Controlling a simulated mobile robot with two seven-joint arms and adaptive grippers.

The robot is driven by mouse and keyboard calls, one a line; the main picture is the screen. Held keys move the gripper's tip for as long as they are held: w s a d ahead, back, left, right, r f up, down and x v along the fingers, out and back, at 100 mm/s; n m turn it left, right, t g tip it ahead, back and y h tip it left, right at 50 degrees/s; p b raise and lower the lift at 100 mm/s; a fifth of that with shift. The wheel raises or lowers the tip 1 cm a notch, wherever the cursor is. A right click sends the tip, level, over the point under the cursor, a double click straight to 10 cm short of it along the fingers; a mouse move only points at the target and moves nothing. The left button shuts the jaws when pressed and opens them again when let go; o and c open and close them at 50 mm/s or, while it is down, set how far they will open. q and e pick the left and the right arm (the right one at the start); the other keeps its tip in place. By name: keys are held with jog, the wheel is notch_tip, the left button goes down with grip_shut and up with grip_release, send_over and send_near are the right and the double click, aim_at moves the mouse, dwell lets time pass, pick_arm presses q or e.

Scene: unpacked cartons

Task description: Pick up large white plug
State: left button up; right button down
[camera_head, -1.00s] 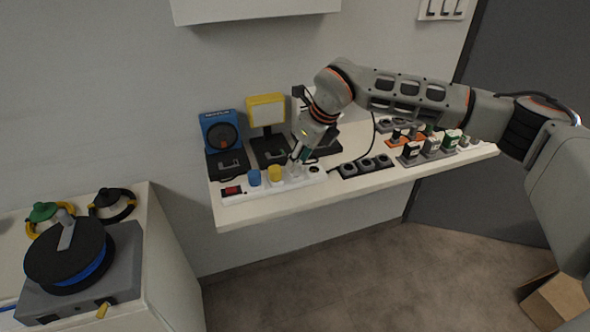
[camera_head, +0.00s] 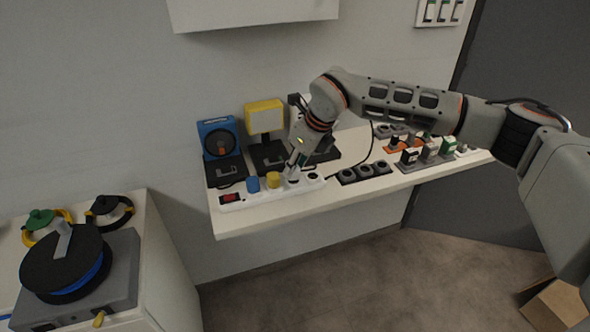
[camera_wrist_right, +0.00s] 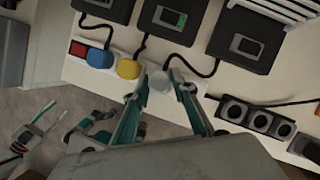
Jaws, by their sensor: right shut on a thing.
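The large white plug (camera_wrist_right: 160,81) sits at the white power strip in the right wrist view, between the fingers of my right gripper (camera_wrist_right: 163,88). In the head view my right gripper (camera_head: 295,170) points down at the white power strip (camera_head: 262,194), and its fingers are shut on the white plug (camera_head: 292,180). The plug stands beside a yellow plug (camera_head: 273,180) and a blue plug (camera_head: 253,184). Whether the plug is still seated in its socket I cannot tell.
A black strip of sockets (camera_head: 365,172) lies right of the white strip. A blue device (camera_head: 218,137) and a yellow lamp (camera_head: 265,117) stand behind. More plugs (camera_head: 430,152) stand at the shelf's right. A cable reel (camera_head: 66,262) sits on the left cabinet.

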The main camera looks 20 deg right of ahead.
notch_tip(320, 180, up, 19)
jog(key=p, duration=0.1)
dwell(0.4)
